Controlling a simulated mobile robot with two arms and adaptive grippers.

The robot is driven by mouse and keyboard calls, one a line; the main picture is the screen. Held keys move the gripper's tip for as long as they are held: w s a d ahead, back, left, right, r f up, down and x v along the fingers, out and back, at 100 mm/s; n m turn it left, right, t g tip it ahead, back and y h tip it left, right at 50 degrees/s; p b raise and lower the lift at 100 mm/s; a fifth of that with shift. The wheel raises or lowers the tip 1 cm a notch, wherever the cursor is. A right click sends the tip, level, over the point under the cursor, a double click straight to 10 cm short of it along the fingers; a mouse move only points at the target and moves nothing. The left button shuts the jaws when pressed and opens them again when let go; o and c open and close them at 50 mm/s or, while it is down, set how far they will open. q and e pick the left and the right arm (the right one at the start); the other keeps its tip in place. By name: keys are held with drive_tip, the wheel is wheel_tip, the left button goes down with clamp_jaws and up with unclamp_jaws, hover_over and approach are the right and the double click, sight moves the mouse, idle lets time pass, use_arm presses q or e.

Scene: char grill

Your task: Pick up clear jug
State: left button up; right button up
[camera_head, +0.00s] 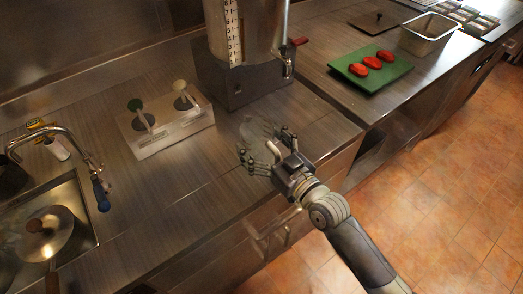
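The clear jug (252,128) is see-through and faint. It stands on the metal counter in front of the dispenser, near the counter's front edge. My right gripper (259,151) reaches in from the lower right. Its fingers are spread apart at the near side of the jug and overlap its lower part in the picture. I cannot tell whether they touch it. My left gripper is not in view.
A large metal dispenser (245,80) stands just behind the jug. A holder with two utensils (165,131) is to the left. A sink (78,198) and tap are further left. A green board (345,68) with red pieces lies on the right counter.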

drive_tip(key=c, duration=1)
drive_tip(key=shift+o, duration=0.2)
drive_tip(key=shift+r, duration=0.15)
